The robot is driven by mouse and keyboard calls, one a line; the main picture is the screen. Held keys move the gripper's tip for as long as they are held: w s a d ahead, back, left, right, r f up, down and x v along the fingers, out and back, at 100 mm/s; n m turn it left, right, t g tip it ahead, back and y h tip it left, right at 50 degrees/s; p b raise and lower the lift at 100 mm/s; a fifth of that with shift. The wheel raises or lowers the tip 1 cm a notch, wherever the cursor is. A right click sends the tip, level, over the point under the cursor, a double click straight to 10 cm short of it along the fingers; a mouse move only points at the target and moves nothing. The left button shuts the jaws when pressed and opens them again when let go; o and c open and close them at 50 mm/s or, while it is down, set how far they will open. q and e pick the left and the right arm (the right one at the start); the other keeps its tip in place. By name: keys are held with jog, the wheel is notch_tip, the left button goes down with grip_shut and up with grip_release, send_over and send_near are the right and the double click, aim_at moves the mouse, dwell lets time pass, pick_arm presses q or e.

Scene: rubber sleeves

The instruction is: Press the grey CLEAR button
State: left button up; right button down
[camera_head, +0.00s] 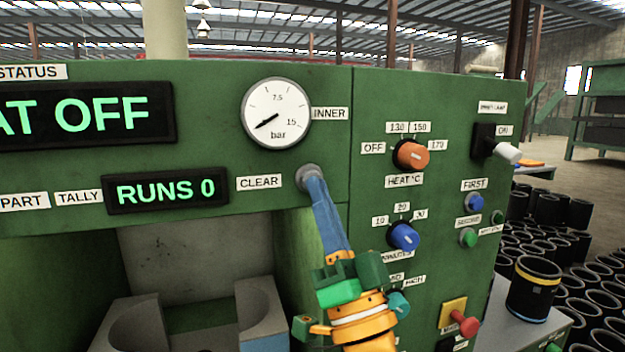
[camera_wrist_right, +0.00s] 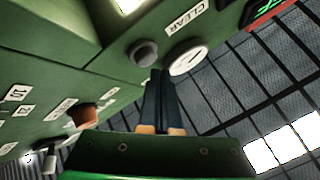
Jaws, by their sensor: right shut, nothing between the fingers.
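The grey CLEAR button (camera_head: 308,176) sits on the green panel, right of the CLEAR label (camera_head: 260,183) and below the pressure gauge (camera_head: 276,113). My right gripper (camera_head: 313,177) is shut and empty, its blue fingers pointing up at the button and covering its lower part in the head view. In the right wrist view the grey button (camera_wrist_right: 143,52) shows just beyond and left of the shut fingertips (camera_wrist_right: 161,73). I cannot tell whether the tips touch it. The tally display (camera_head: 166,190) reads RUNS 0. My left gripper is not in view.
Right of my gripper are the orange HEAT knob (camera_head: 411,155), a blue knob (camera_head: 403,237), small blue and green buttons, a white-tipped lever (camera_head: 507,152) and a red knob (camera_head: 466,324). A black sleeve with a yellow band (camera_head: 535,290) stands on a ledge at the right.

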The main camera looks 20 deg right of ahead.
jog(key=s, duration=0.5)
jog(key=shift+p, duration=0.4)
dwell(0.3)
